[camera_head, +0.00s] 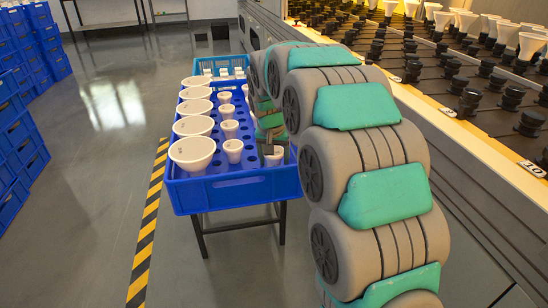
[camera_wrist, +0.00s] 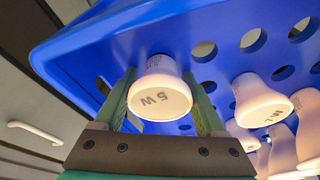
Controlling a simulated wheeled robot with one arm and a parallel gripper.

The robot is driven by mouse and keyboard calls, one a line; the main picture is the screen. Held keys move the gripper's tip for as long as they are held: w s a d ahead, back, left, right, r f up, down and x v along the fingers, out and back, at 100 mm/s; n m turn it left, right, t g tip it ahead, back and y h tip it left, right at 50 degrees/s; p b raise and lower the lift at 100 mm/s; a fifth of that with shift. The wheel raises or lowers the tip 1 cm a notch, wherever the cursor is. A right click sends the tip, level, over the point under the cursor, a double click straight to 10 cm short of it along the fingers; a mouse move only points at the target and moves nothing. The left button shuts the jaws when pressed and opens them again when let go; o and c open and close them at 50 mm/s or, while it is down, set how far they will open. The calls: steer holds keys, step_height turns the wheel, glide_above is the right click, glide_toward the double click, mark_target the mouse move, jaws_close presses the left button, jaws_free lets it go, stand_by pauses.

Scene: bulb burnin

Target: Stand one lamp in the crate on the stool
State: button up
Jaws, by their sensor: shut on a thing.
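The blue crate (camera_head: 240,192) stands on a dark-legged stool (camera_head: 202,238). Its insert has round holes; large white lamps (camera_head: 192,150) stand along its left side, with smaller white lamps (camera_head: 233,150) beside them. My gripper (camera_head: 270,140) is over the crate's near right part. In the wrist view my gripper (camera_wrist: 160,85) is shut on a small white lamp (camera_wrist: 160,90) marked "5 W", its face toward the camera. The crate's blue insert (camera_wrist: 130,45) is close behind it. The lamp's far end is hidden, so I cannot tell whether it sits in a hole.
Other lamps (camera_wrist: 262,100) stand beside the held one. A lighter blue crate (camera_head: 222,63) with small items is behind. A rack with black sockets (camera_head: 470,103) runs along the right. Blue crate stacks (camera_head: 20,110) are at the left; the floor (camera_head: 90,190) between is clear.

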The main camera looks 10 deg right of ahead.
steer(key=o, duration=1.3)
steer(key=shift+o, duration=0.2)
steer(key=shift+r, duration=0.1)
steer(key=v, duration=0.7)
steer(key=shift+r, duration=0.3)
